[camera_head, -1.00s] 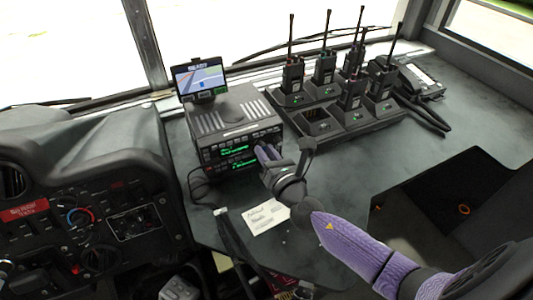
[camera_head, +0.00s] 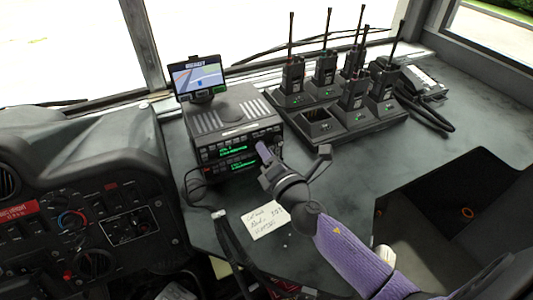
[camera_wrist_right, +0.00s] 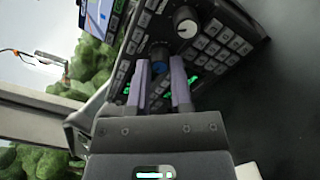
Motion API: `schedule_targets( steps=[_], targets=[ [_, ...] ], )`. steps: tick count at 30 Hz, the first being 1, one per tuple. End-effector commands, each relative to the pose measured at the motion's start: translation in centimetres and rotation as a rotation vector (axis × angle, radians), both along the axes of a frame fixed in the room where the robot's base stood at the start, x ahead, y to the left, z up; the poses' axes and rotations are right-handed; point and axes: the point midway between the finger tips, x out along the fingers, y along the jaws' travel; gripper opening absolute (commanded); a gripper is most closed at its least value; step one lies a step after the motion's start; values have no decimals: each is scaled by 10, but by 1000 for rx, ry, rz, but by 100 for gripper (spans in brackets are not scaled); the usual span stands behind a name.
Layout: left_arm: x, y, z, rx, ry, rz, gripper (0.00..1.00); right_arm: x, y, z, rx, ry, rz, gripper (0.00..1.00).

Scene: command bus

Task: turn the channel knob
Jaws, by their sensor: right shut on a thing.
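The radio unit (camera_head: 232,122) stands on the dashboard, its front panel with green displays and buttons facing me. My right gripper (camera_head: 262,148) is at the right part of that panel. In the right wrist view, the purple fingers of my right gripper (camera_wrist_right: 160,78) are closed around a dark knob with a blue ring (camera_wrist_right: 160,58). A second knob with a pale face (camera_wrist_right: 186,24) sits beside it, apart from the fingers. In the head view the fingers hide the knob. I cannot read any label that tells which is the channel knob. My left gripper is not in view.
A small screen (camera_head: 199,76) stands on the radio. A charger rack (camera_head: 335,127) with several handheld radios is to the right. A handwritten note (camera_head: 266,220) lies in front. Dark cables hang at the front left.

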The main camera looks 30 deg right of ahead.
Motion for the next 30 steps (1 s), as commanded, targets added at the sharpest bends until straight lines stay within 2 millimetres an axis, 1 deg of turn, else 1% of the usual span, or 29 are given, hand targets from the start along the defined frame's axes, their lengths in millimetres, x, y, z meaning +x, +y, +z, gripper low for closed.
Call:
schedule_targets(
  steps=[8, 16, 17, 18, 19, 26, 28, 30],
  targets=[
    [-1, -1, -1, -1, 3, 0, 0, 0, 0, -1, 25, 0, 0, 0],
    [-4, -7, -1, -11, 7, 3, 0, 0, 0, -1, 25, 0, 0, 0],
    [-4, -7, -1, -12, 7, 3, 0, 0, 0, -1, 25, 0, 0, 31],
    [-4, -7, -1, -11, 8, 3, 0, 0, 0, -1, 24, 0, 0, 39],
    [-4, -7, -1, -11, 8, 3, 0, 0, 0, -1, 24, 0, 0, 41],
    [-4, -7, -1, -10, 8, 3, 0, 0, 0, 0, 24, 0, 0, 41],
    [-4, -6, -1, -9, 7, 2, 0, -3, 0, -1, 24, 0, 0, 41],
    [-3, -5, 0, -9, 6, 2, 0, -12, 1, -1, 25, 1, 0, 41]
  ],
)
